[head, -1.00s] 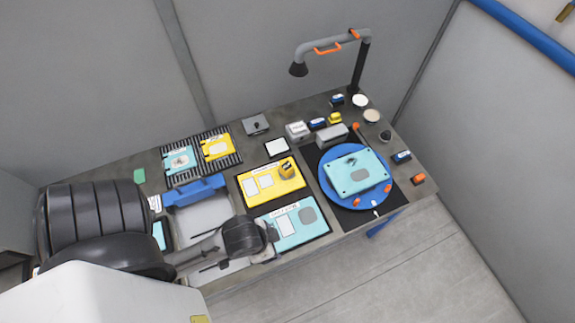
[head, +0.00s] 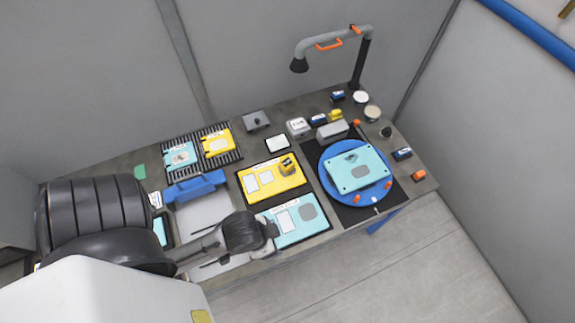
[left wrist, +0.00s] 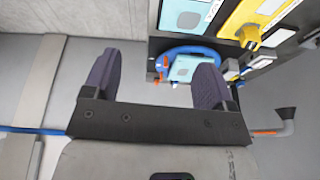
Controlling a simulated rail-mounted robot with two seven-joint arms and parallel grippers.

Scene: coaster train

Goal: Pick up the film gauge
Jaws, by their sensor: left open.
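I cannot tell for sure which item is the film gauge. A small yellow block-like device (head: 287,165) stands on the yellow board (head: 253,199) mid-table, and it also shows in the left wrist view (left wrist: 248,36). Another small yellow item (head: 336,115) sits at the back right among blue and white items. My left gripper (left wrist: 157,80) is open with nothing between its fingers. In the head view its wrist is over the front edge of the table by the teal board (head: 311,231), and its fingers are mostly hidden. My right gripper is not in view.
A blue turntable (head: 329,186) carries a teal plate (head: 355,182). A grey tray (head: 203,211) with a blue handle-like part (head: 195,188) lies left. Slotted racks (head: 235,156) stand behind. Small items crowd the right.

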